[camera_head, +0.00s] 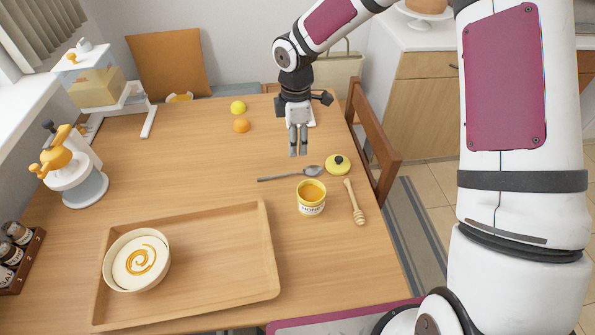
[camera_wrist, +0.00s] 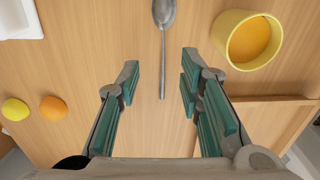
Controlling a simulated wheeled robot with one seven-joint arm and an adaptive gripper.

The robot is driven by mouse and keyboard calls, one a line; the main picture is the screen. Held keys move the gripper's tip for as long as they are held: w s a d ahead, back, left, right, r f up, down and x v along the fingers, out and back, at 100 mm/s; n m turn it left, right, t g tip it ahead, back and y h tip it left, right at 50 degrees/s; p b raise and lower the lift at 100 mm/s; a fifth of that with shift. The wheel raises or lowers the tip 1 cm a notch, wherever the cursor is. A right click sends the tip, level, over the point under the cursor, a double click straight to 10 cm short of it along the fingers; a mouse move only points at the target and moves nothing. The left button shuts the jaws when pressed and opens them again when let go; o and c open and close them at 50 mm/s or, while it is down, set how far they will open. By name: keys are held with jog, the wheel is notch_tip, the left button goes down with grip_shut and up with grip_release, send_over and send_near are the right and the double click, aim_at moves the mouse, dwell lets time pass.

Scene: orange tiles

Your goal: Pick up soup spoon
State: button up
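The metal soup spoon (camera_head: 290,174) lies flat on the wooden table, its bowl to the right and its handle to the left. In the wrist view the spoon (camera_wrist: 163,40) has its bowl at the top edge and its handle pointing down between the fingertips. My gripper (camera_head: 298,151) hangs above the table with its fingers down, just behind the spoon in the head view. In the wrist view my gripper (camera_wrist: 160,78) is open, with a finger on either side of the handle's line and nothing held.
A yellow honey jar (camera_head: 311,199), a honey dipper (camera_head: 354,202) and a yellow lid (camera_head: 338,164) stand close to the spoon. A lemon (camera_head: 238,107) and an orange (camera_head: 241,126) lie farther back. A wooden tray (camera_head: 220,270) with a bowl (camera_head: 137,260) is in front.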

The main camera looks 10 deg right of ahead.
send_over(297, 173)
jog(key=f, duration=0.5)
jog(key=shift+w+a, duration=0.1)
jog(key=shift+w, duration=0.25)
jog(key=shift+s+f, duration=0.15)
jog(key=shift+f, duration=1.2)
jog(key=shift+s+f, duration=0.15)
jog(key=shift+f, duration=1.2)
grip_shut()
